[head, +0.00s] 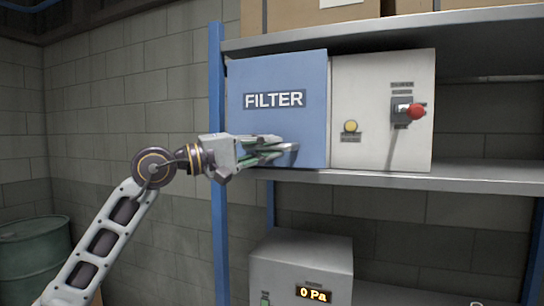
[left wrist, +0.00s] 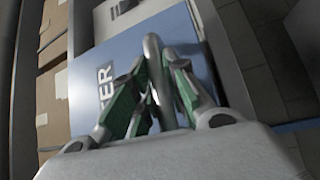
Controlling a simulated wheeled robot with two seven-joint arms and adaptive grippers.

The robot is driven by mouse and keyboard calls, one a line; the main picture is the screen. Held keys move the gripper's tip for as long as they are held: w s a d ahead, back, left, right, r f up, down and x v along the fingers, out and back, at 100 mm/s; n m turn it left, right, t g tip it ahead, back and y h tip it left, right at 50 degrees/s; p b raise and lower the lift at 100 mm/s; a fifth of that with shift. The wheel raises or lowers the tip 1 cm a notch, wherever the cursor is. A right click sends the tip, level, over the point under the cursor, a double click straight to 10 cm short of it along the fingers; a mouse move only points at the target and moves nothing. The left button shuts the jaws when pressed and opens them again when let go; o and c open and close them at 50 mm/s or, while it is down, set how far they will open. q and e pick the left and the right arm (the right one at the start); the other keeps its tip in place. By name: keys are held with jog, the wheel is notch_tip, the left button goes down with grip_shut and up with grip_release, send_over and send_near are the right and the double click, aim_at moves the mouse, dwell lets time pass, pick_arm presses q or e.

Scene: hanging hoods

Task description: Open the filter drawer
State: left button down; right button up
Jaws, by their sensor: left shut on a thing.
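The filter drawer (head: 285,70) has a blue front with a white-on-dark FILTER label and sits on the upper shelf. Its front looks about level with the white panel beside it; I cannot tell whether there is a small gap. My left gripper (head: 283,151) is at the lower part of the blue front, shut on the drawer's grey bar handle. In the left wrist view, the handle (left wrist: 153,55) runs between the green-padded fingers of the left gripper (left wrist: 160,75), with the blue front (left wrist: 118,57) behind. The fingers hide part of the handle in the head view. My right gripper is not in view.
A white control panel (head: 365,105) with a red-knobbed switch (head: 415,112) and a yellow button (head: 351,127) adjoins the drawer on the right. A blue rack post (head: 217,200) stands at left. Below is a grey box (head: 300,262) with a display reading 0 Pa. A green drum (head: 35,255) stands lower left.

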pick_arm(q)
jog(key=s+a+b, duration=0.3)
jog(key=s+b, duration=0.2)
jog(key=s, duration=0.5)
jog(key=shift+f, duration=0.15)
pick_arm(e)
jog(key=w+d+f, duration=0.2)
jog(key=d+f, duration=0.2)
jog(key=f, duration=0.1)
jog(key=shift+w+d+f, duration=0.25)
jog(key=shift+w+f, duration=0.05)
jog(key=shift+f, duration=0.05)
pick_arm(q)
jog(key=shift+s+a, duration=0.1)
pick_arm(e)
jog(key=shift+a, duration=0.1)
pick_arm(q)
jog(key=c, duration=1.7)
grip_release()
jog(key=shift+v, duration=6)
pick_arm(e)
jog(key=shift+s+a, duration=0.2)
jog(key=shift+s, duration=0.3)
